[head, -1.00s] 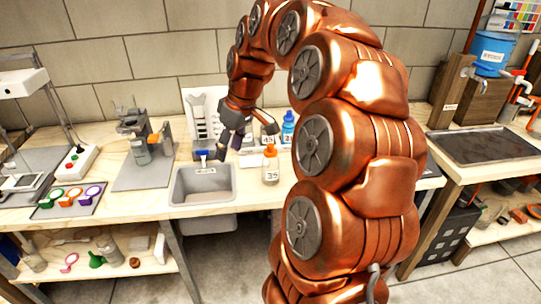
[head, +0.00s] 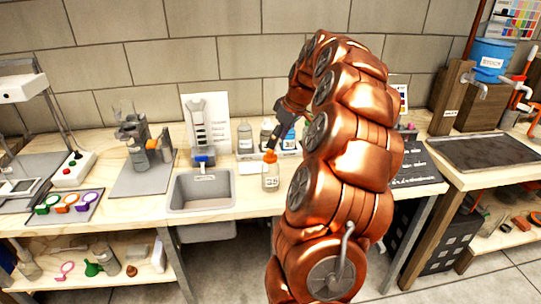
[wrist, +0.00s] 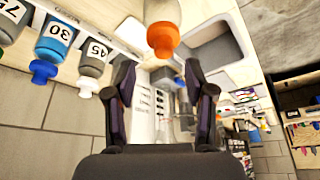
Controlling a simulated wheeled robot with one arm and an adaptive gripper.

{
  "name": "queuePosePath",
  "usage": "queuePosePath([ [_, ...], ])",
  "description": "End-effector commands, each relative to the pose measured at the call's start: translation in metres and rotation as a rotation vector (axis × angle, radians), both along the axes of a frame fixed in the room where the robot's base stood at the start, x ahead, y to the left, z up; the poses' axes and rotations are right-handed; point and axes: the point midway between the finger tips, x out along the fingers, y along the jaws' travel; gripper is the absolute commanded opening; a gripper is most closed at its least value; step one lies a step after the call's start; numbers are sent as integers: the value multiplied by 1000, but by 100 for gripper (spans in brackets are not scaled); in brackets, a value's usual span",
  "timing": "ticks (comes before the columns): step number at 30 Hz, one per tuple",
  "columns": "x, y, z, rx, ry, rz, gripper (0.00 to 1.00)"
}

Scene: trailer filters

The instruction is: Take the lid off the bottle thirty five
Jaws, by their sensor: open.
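Bottle thirty five (head: 270,178) stands upright on the bench just right of the sink. It is clear, with a "35" label and an orange lid (head: 271,156) on its neck. My gripper (head: 274,143) is close above the lid, pointing down at it at a slant. In the wrist view my gripper (wrist: 158,65) is open, its two dark fingers apart with nothing between them. The orange lid (wrist: 163,40) shows just beyond the fingertips, roughly in line with the gap, and the bottle appears upside down there. I cannot tell whether a finger touches it.
The grey sink (head: 188,205) is left of the bottle. Behind stand other bottles, including a blue one marked 30 (wrist: 57,40) and a grey one marked 45 (wrist: 93,55). A tap stand (head: 200,135) is behind the sink. A dark sign board (head: 415,165) lies to the right.

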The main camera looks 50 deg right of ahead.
Motion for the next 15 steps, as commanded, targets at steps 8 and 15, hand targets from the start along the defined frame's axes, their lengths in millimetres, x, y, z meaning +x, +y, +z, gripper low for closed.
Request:
queuePosePath([
  [8, 9, 8, -23, 5, 4, 1, 54],
  [15, 18, 9, -46, 3, 3, 0, 54],
])
